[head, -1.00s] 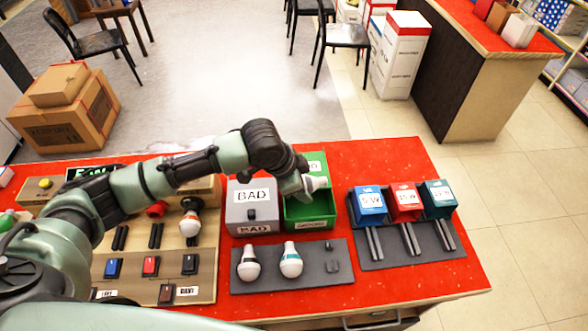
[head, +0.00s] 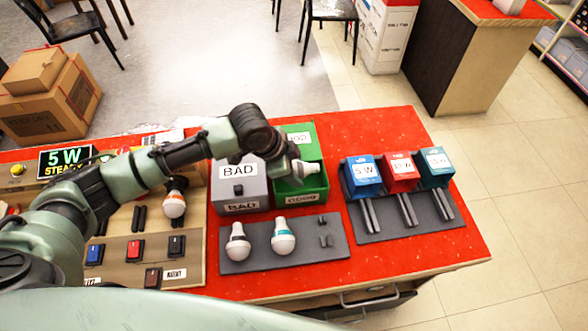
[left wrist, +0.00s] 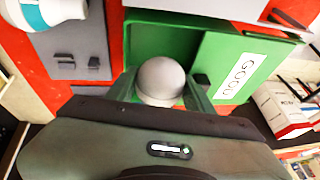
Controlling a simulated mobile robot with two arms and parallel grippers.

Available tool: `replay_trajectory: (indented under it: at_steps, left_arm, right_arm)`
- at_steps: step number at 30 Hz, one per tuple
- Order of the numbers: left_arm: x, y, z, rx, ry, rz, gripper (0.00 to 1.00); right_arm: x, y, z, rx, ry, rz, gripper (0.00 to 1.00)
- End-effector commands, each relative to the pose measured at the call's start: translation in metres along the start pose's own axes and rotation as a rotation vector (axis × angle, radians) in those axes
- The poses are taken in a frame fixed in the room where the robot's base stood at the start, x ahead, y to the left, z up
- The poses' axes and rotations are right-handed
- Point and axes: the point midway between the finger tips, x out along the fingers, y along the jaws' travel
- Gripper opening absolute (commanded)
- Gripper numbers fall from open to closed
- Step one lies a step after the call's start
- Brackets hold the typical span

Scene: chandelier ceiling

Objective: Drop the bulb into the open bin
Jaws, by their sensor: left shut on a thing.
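My left gripper (head: 290,168) is shut on a white bulb (head: 307,169) over the open green bin (head: 309,187), labelled GOOD. The bulb is near the bin's mouth; how deep it sits is hard to tell. In the left wrist view the bulb's round end (left wrist: 162,79) shows between the two fingers, with the green bin's wall and raised lid (left wrist: 240,65) around it. The grey bin (head: 239,186), labelled BAD, stands just left of the green bin with its lid shut. My right gripper is not in view.
Two bulbs (head: 283,237) stand on a grey tray in front of the bins. Blue, red and teal boxes (head: 402,172) stand to the right. A test board with switches (head: 135,249), a fitted bulb and a display reading 5 W STEADY (head: 65,160) is at left.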

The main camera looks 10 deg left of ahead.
Motion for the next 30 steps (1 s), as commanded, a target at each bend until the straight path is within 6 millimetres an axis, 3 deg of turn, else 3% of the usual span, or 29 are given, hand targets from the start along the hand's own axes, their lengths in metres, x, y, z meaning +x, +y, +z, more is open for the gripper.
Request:
replay_trajectory:
  at_steps: [3,11,12,15,30]
  left_arm:
    - [0.0067,0.0011,0.0028,0.0,0.0,-0.001,0.06]
    - [0.0058,0.001,0.0026,0.0,0.0,0.0,0.06]
    - [0.0058,0.001,0.0026,0.0,0.0,0.0,0.55]
    - [0.0059,0.0012,0.0027,0.0,-0.001,0.0,0.77]
    - [0.0078,0.0054,0.0035,0.001,-0.003,0.01,0.77]
  right_arm:
    - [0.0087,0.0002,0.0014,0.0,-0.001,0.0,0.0]
    - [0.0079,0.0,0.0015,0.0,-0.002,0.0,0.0]
    - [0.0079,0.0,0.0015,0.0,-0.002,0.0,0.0]
    - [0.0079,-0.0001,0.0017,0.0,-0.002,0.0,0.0]
    - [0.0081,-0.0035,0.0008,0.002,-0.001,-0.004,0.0]
